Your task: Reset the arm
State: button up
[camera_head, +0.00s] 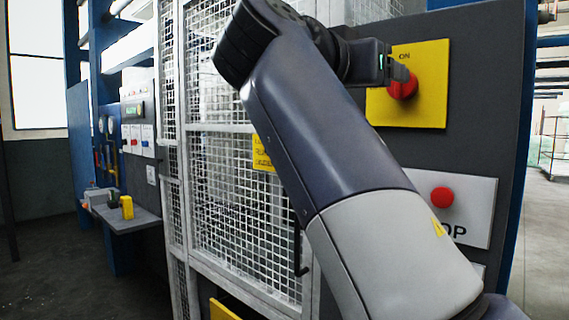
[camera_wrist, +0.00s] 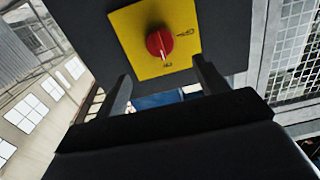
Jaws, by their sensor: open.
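My arm reaches up across the head view, with my gripper (camera_head: 400,72) at the upper right, beside a red rotary knob (camera_head: 403,83) on a yellow plate (camera_head: 433,105) marked ON. In the wrist view my gripper (camera_wrist: 163,90) shows two dark fingers spread apart with nothing between them. The red knob (camera_wrist: 159,42) and its yellow plate (camera_wrist: 125,28) lie beyond the fingertips there. The gripper looks apart from the knob in the wrist view. In the head view the fingers partly overlap the knob.
A red stop button (camera_head: 442,197) sits on a white plate below the knob, partly behind my arm. A white mesh guard door (camera_head: 230,190) stands left of the panel. A grey shelf (camera_head: 135,218) with a yellow item is further left. Open floor (camera_head: 50,280) lies at lower left.

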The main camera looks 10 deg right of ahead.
aim_at(397, 84)
jog(key=shift+d, duration=0.1)
jog(key=shift+p+x, duration=0.9)
jog(key=shift+x, duration=4.45)
jog(key=shift+s+a, duration=0.15)
jog(key=shift+a, duration=0.2)
jog(key=b+v, duration=0.2)
jog(key=v, duration=0.8)
jog(key=w+d+n+p, duration=0.6)
jog(key=d+n+p, duration=0.2)
jog(key=n+p, duration=0.9)
jog(key=shift+w+d+r+n, duration=0.15)
jog(key=shift+w+d+n, duration=0.05)
jog(key=shift+w+n, duration=0.1)
